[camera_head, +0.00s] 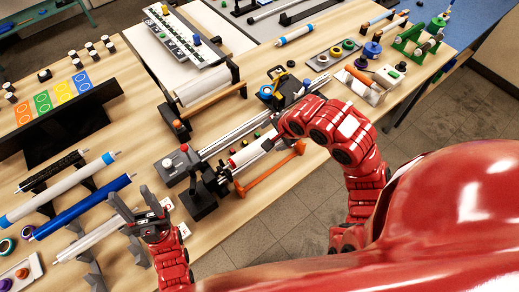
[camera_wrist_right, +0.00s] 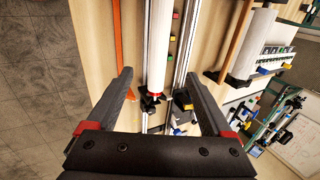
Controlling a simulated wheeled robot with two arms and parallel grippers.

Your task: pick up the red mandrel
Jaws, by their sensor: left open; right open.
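The red mandrel, a pale cylinder (camera_head: 248,153) with a red band at its end, lies lengthwise in the winding machine in the middle of the table. In the right wrist view the pale cylinder (camera_wrist_right: 163,45) and its red end run between my fingers. My right gripper (camera_wrist_right: 156,77) is open above the mandrel; I cannot tell whether either finger touches it. In the head view the right hand (camera_head: 275,143) hides the mandrel's far end. My left gripper (camera_head: 130,196) is open and empty at the near left, beside the mandrel rack.
Metal rails (camera_head: 237,127) run beside the mandrel, and an orange bar (camera_head: 268,166) lies along its near side. A rack at left holds a blue mandrel (camera_head: 85,207) and others. A white roll (camera_head: 203,87) stands behind. Bare wood (camera_head: 285,180) shows at the front edge.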

